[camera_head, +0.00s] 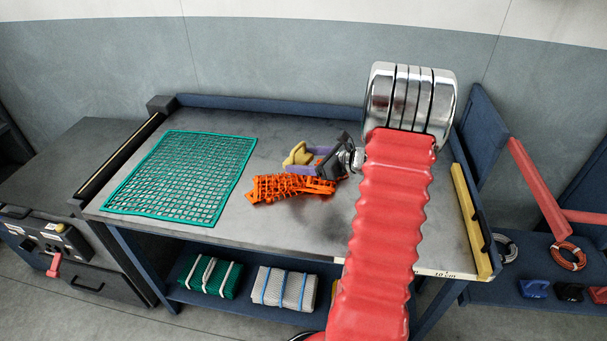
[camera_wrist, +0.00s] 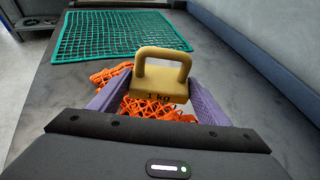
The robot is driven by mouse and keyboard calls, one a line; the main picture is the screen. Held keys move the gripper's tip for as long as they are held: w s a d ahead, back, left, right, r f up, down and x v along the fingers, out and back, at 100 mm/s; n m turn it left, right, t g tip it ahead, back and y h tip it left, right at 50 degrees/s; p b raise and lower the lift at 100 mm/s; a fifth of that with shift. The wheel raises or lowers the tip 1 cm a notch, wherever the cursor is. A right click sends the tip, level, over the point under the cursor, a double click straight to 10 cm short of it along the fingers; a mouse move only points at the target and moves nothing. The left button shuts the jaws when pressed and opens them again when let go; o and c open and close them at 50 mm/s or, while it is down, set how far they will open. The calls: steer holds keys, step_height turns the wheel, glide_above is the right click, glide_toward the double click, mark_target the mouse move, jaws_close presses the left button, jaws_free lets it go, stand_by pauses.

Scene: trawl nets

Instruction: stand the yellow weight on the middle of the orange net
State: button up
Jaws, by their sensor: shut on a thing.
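The yellow weight (camera_wrist: 176,92) is a block with a loop handle, marked "1 KG". In the wrist view it sits between the two purple fingers of my gripper (camera_wrist: 160,92), which is shut on it. In the head view the weight (camera_head: 297,154) shows at the tip of my gripper (camera_head: 308,157). The orange net (camera_head: 290,189) lies crumpled in a narrow bunch on the grey table, just in front of the weight in that view. The wrist view shows parts of the net (camera_wrist: 110,75) behind and below the weight. Whether the weight touches the net is unclear.
A flat green net (camera_head: 182,178) lies spread on the left of the table (camera_head: 330,230). A raised blue edge (camera_head: 270,110) runs along the back. A yellow bar (camera_head: 470,222) lines the right side. My red arm hides part of the table's right half.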

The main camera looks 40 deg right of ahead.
mark_target(304, 185)
steer(key=shift+f, duration=0.9)
steer(key=shift+f, duration=0.1)
steer(key=shift+f, duration=1.8)
steer(key=shift+f, duration=0.6)
steer(key=o, duration=1.9)
steer(key=shift+f, duration=0.1)
steer(key=shift+o, duration=0.2)
